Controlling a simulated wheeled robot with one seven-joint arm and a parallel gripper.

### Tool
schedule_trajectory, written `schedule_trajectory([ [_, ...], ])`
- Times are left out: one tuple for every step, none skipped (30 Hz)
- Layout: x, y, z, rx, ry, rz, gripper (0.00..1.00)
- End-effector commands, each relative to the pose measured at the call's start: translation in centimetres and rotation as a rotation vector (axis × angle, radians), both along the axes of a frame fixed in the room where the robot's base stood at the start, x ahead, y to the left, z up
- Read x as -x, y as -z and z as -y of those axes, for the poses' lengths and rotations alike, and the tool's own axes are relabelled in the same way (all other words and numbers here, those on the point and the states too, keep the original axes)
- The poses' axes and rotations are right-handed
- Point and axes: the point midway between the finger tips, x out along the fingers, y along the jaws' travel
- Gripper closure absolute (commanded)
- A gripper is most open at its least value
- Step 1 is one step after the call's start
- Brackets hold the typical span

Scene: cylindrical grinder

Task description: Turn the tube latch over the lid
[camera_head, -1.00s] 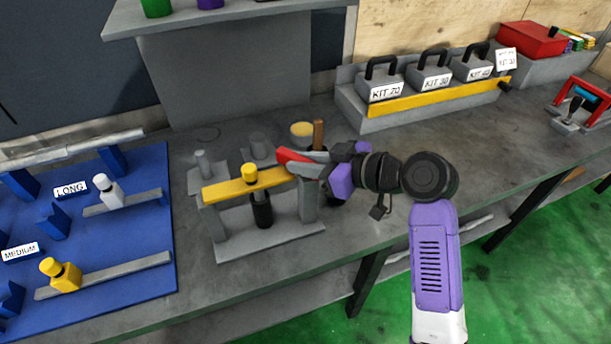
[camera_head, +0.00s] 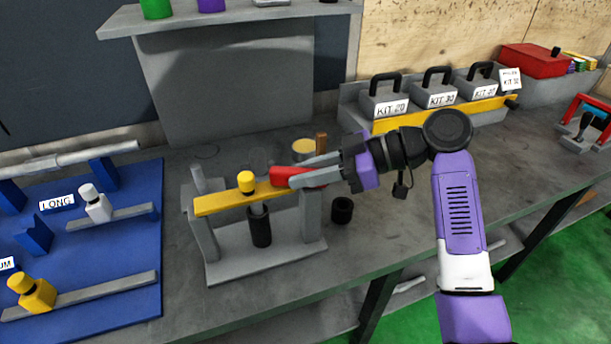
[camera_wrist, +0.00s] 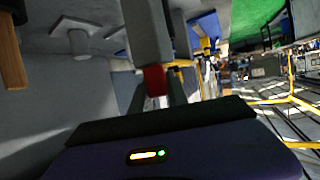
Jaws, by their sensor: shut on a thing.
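A yellow bar (camera_head: 222,202) with a yellow knob (camera_head: 246,182) and a red end part (camera_head: 284,176) lies across the top of a grey two-post stand (camera_head: 220,262); it looks like the tube latch. A dark tube (camera_head: 260,228) stands upright under the bar, between the posts; its top and any lid are partly hidden. My gripper (camera_head: 308,176) reaches in from the right and is shut on the red end part, near the right post. In the wrist view the red part (camera_wrist: 155,80) shows between the fingers.
A small black cylinder (camera_head: 342,210) stands on the bench just right of the stand. A round yellow-topped container (camera_head: 303,148) and a brown upright piece (camera_head: 321,143) are behind. A blue board (camera_head: 120,255) lies left. Bench front right of the stand is clear.

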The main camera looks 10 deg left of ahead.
Motion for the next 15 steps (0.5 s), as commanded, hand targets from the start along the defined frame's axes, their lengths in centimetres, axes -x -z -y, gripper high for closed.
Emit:
schedule_trajectory([
  [0.02,0.06,0.01,0.002,-0.002,-0.001,1.00],
  [0.02,0.06,0.01,0.002,-0.002,-0.001,1.00],
  [0.03,0.06,0.01,0.002,-0.002,-0.002,1.00],
  [0.03,0.06,0.01,0.002,-0.001,-0.002,1.00],
  [0.03,0.05,0.00,0.002,-0.001,-0.002,1.00],
  [0.03,0.06,0.01,0.002,-0.001,-0.002,1.00],
  [0.02,0.06,0.00,0.002,-0.001,-0.002,1.00],
  [0.02,0.06,0.00,0.002,-0.001,-0.002,1.00],
  [0.02,0.07,0.00,0.002,-0.001,-0.002,1.00],
  [0.02,0.07,0.00,0.002,-0.001,-0.002,0.78],
  [0.02,0.07,0.00,0.002,-0.001,-0.002,0.72],
  [0.02,0.07,0.00,0.002,-0.001,-0.002,0.64],
  [0.02,0.06,-0.01,0.002,-0.001,-0.001,0.58],
  [0.01,0.06,-0.01,0.002,-0.001,-0.001,0.58],
  [0.01,0.05,-0.01,0.002,-0.001,-0.001,0.58],
])
